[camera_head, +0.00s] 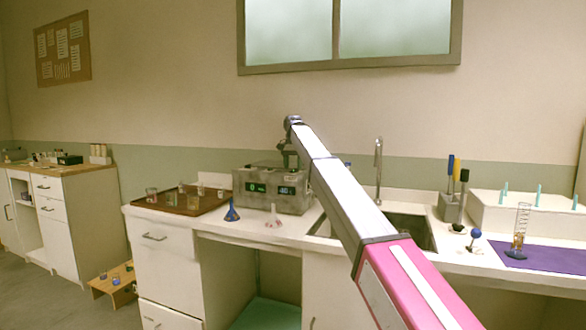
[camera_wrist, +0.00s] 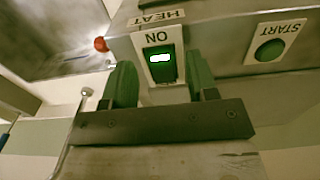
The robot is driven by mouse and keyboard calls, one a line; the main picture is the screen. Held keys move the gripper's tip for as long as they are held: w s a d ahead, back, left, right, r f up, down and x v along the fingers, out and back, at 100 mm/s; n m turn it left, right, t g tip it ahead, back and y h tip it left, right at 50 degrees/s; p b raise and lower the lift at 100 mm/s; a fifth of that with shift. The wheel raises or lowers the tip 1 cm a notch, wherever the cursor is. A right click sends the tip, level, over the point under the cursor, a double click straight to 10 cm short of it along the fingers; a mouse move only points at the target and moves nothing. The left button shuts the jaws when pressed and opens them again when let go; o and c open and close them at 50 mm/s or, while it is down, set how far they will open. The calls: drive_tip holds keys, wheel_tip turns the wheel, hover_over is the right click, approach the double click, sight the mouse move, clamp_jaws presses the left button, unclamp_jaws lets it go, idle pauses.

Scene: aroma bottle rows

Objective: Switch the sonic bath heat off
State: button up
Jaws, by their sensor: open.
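The sonic bath (camera_head: 262,178) is a grey metal box with green displays on its front, standing on the counter near the wall. My arm reaches over to it, and the fingers cannot be made out in the head view. In the wrist view the bath's panel shows upside down, with a label reading HEAT (camera_wrist: 157,17). Beside the label is a dark green rocker switch (camera_wrist: 168,73) marked ON, with a lit patch. My gripper (camera_wrist: 160,78) is open, its two green fingers either side of the switch. Whether they touch the panel cannot be told.
A green START button (camera_wrist: 269,50) sits on the panel right of the switch, and a red knob (camera_wrist: 101,44) is at the left. A brown tray (camera_head: 150,205) holds several glasses.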

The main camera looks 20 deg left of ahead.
drive_tip(key=shift+f, duration=0.6)
drive_tip(key=c, duration=0.9)
drive_tip(key=shift+w+g, duration=0.15)
drive_tip(key=shift+g, duration=0.15)
drive_tip(key=shift+r+g, duration=0.1)
drive_tip(key=shift+g, duration=0.2)
drive_tip(key=o, duration=0.9)
